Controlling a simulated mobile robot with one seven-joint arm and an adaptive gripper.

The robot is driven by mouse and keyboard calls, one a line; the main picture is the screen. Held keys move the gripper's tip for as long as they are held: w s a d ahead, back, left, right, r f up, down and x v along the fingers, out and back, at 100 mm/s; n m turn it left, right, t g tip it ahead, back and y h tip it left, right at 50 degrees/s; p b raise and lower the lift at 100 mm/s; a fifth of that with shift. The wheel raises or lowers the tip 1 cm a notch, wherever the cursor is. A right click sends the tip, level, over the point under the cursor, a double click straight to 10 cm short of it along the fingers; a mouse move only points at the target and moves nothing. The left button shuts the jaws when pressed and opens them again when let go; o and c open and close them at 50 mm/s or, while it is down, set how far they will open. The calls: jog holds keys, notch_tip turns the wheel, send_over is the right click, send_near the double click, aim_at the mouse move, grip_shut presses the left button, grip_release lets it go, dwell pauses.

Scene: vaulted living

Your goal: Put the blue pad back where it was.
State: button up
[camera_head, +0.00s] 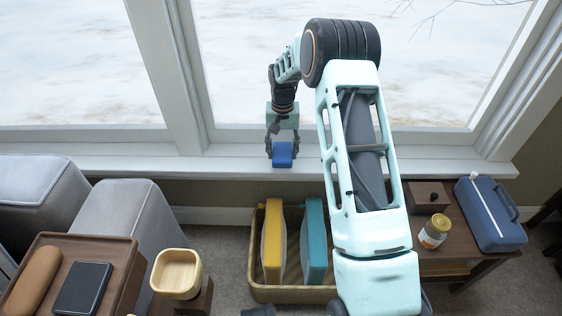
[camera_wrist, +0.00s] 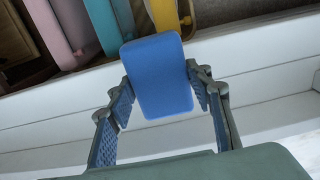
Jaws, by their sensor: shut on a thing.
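The blue pad (camera_head: 282,155) is a small rounded block. My gripper (camera_head: 282,147) is shut on it and holds it in front of the white window sill. In the wrist view the pad (camera_wrist: 157,78) sits between the two finger pads of my gripper (camera_wrist: 160,92), its broad face toward the camera. From these views I cannot tell whether the pad touches the sill (camera_head: 230,165).
A wooden bin (camera_head: 290,294) below holds upright yellow (camera_head: 273,240) and teal (camera_head: 314,240) items. The wrist view also shows a pink item (camera_wrist: 50,30). A brown table with a jar (camera_head: 434,232) and blue case (camera_head: 490,213) is right; a tan bowl (camera_head: 177,273) and tray (camera_head: 120,262) are left.

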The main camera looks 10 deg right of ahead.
aim_at(281, 147)
jog(key=shift+w+f+b, duration=0.3)
jog(key=shift+w+f, duration=0.7)
jog(key=shift+f, duration=0.2)
jog(key=shift+w+f+b, duration=0.1)
jog(key=shift+f+b, duration=0.35)
jog(key=shift+f, duration=1.15)
jog(key=shift+f, duration=0.15)
jog(key=o, duration=1)
notch_tip(281, 147, up, 12)
jog(key=p, duration=0.3)
jog(key=shift+r, duration=0.2)
